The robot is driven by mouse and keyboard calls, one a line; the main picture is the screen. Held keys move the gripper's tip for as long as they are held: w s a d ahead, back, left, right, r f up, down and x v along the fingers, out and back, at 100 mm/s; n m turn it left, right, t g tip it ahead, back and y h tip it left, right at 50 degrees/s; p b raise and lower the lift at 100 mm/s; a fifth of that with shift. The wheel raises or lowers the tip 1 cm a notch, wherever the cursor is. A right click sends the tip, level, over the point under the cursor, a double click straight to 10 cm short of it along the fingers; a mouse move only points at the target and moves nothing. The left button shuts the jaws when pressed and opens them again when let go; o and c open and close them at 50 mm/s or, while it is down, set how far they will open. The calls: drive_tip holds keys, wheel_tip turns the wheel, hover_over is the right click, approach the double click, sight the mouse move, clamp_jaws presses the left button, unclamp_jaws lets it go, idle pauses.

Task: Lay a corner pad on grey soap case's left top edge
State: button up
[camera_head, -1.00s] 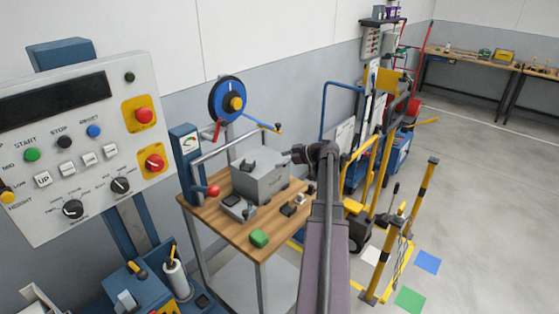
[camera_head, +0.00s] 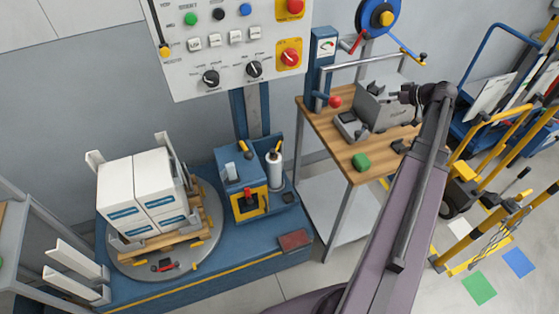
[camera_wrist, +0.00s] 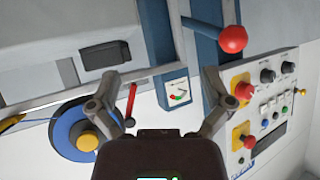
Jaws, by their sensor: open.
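The grey case (camera_head: 385,110) stands on the wooden bench. A dark angled piece (camera_head: 374,85), which looks like a corner pad, sits on its top toward the left edge. A dark block, apparently the same piece (camera_wrist: 104,55), shows in the upside-down wrist view against a grey surface. My gripper (camera_head: 403,95) is by the upper right of the case in the head view. In the wrist view my gripper (camera_wrist: 165,92) has its fingers spread, with nothing between them. Whether it touches the case cannot be told.
Small dark pieces (camera_head: 399,146), a green block (camera_head: 361,161) and a grey tool (camera_head: 348,125) lie on the bench. A red-knobbed lever (camera_head: 335,101) and a blue reel (camera_head: 379,18) stand close by. White cartons (camera_head: 145,190) stand on a turntable at left.

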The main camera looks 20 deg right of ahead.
drive_tip(key=a+f+m+g+h, duration=0.1)
drive_tip(key=a+f+g, duration=0.2)
drive_tip(key=a, duration=0.9)
drive_tip(key=a+f+m+g, duration=0.1)
drive_tip(key=a+f+g, duration=0.2)
drive_tip(key=a, duration=0.9)
drive_tip(key=s+a+f+m+g+h, duration=0.1)
drive_tip(key=s+a+h, duration=0.2)
drive_tip(key=a, duration=0.5)
drive_tip(key=s+a+f+m+g+h, duration=0.2)
drive_tip(key=s+a, duration=0.4)
drive_tip(key=a, duration=0.3)
drive_tip(key=shift+s+a+g+h, duration=0.15)
drive_tip(key=shift+s+g+h, duration=0.15)
drive_tip(key=shift+h, duration=0.1)
